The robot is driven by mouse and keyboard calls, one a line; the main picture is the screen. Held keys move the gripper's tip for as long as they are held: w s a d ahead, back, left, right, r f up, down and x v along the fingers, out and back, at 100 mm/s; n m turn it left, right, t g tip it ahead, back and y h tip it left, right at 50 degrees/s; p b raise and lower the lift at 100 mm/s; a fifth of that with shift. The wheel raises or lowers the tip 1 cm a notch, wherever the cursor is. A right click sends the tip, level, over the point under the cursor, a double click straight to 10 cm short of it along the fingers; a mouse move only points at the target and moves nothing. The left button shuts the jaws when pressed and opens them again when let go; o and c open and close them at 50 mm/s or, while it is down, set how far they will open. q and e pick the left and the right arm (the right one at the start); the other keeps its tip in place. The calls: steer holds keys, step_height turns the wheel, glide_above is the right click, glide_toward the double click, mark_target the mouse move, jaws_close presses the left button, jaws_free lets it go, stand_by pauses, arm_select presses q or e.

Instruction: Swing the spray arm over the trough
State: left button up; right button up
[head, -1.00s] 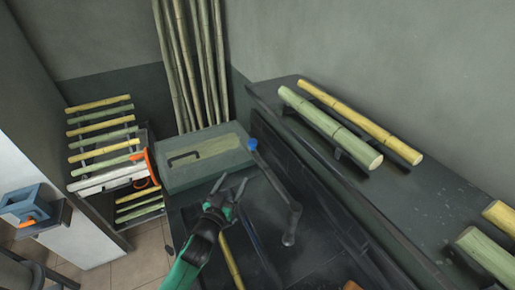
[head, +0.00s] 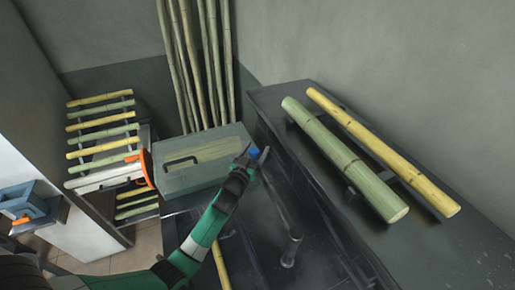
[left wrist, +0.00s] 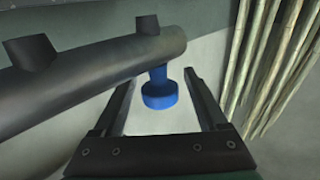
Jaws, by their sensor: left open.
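The spray arm is a dark grey tube (head: 279,200) rising from a short post on the dark bench, with a blue nozzle at its far end. In the left wrist view the tube (left wrist: 90,80) crosses the upper left, and the blue nozzle (left wrist: 160,95) hangs between my fingers. My left gripper (head: 257,154) is open around the blue nozzle; I cannot tell whether a finger touches it. The gripper also shows in the left wrist view (left wrist: 160,82). A dark, shiny basin-like surface (head: 330,255) lies around the post; I cannot tell clearly whether it is the trough. My right gripper is not in view.
A grey-green box (head: 180,180) with a black handle stands just left of the nozzle. Tall bamboo poles (head: 195,60) lean behind it. A dark ledge (head: 275,95) at right carries cane pieces (head: 345,160). A cane rack (head: 100,130) stands at left.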

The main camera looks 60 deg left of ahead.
arm_select(q)
steer(key=shift+x, duration=0.8)
jaws_close()
stand_by(0.9)
